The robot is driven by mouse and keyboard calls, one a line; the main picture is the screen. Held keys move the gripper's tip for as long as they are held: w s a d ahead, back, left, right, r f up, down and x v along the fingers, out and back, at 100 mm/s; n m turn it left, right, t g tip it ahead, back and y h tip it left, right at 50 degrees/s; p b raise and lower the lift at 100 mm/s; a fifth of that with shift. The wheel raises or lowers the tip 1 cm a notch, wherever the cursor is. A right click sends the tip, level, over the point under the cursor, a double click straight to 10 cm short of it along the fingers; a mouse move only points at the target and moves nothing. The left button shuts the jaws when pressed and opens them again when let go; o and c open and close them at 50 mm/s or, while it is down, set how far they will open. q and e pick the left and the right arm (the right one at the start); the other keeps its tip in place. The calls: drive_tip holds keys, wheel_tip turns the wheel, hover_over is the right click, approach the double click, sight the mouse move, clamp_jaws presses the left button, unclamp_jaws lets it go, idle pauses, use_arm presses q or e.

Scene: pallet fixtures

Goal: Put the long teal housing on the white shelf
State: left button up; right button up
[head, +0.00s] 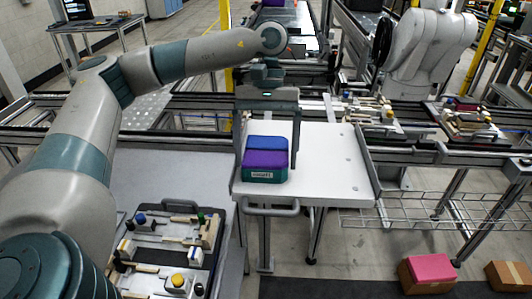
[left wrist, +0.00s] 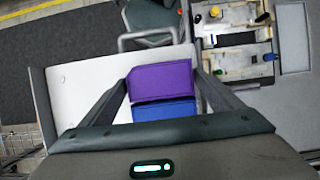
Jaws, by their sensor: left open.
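The long teal housing (head: 264,176) sits on the white shelf (head: 335,165), near its left front part. Its front side is teal with a small white label, and its top carries a purple block and a blue block. In the left wrist view the purple top (left wrist: 160,78) and blue top show, with the white shelf (left wrist: 85,85) around them. My left gripper (head: 267,167) points down over the housing. Its fingers are open, one on each side, and I cannot tell whether they touch it. My right gripper is not in view.
A pallet fixture (head: 165,245) with several small parts lies on the grey table at lower left. The shelf's right half is clear. A handle (head: 271,209) runs along its front edge. A box with a pink top (head: 431,268) stands on the floor at lower right.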

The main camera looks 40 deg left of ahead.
use_arm(q)
drive_tip(key=b+v, duration=0.2)
drive_tip(key=v, duration=0.4)
drive_tip(key=shift+w+r, duration=0.15)
drive_tip(key=shift+p+v, duration=0.35)
drive_tip(key=shift+v, duration=2.45)
